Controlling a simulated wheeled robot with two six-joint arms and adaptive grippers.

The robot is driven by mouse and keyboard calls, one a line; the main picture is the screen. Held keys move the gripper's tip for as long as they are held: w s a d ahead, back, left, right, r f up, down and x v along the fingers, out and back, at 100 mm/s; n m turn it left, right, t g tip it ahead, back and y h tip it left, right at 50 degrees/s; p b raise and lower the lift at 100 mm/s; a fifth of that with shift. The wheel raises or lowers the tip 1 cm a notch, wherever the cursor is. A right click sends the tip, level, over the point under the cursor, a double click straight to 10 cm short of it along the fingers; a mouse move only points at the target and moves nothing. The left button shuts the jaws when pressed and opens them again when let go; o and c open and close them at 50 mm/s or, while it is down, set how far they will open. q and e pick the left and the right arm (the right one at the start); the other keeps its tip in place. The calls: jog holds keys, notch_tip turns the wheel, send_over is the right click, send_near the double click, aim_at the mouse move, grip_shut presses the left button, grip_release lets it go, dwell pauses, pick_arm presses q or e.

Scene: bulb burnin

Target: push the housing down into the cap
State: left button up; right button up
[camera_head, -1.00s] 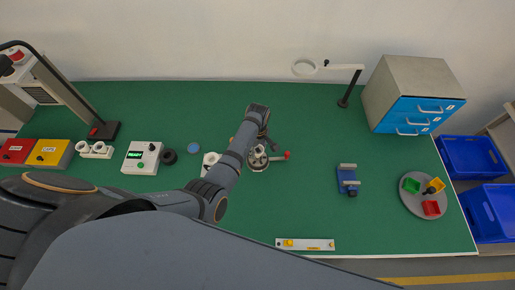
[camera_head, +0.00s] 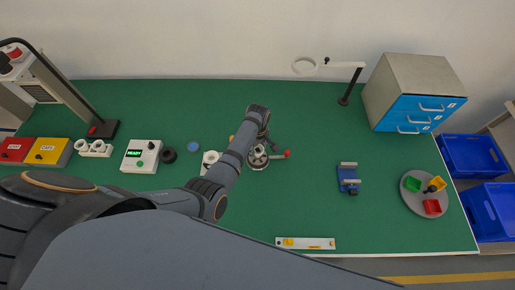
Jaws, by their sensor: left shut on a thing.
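My left gripper (camera_head: 261,145) reaches in from the left and points down over a round metal fixture (camera_head: 258,164) with a red-knobbed lever on its right side. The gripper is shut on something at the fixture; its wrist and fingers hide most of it. I take the held piece to be the housing, but cannot make it out clearly. The cap is not clearly visible; it may be inside the fixture. My right gripper is not in view.
A white part (camera_head: 210,160), a black ring (camera_head: 168,156) and a blue disc (camera_head: 194,146) lie left of the fixture. Further left is a box with a green display (camera_head: 141,156). A blue vise (camera_head: 348,180) and a round tray (camera_head: 411,205) stand right. The table between is clear.

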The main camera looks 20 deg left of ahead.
pick_arm(q)
jog(key=shift+f+b, duration=0.35)
jog(key=shift+f, duration=0.3)
dwell(0.4)
jog(key=o, duration=1)
jog(key=shift+o, duration=0.2)
notch_tip(320, 180, up, 12)
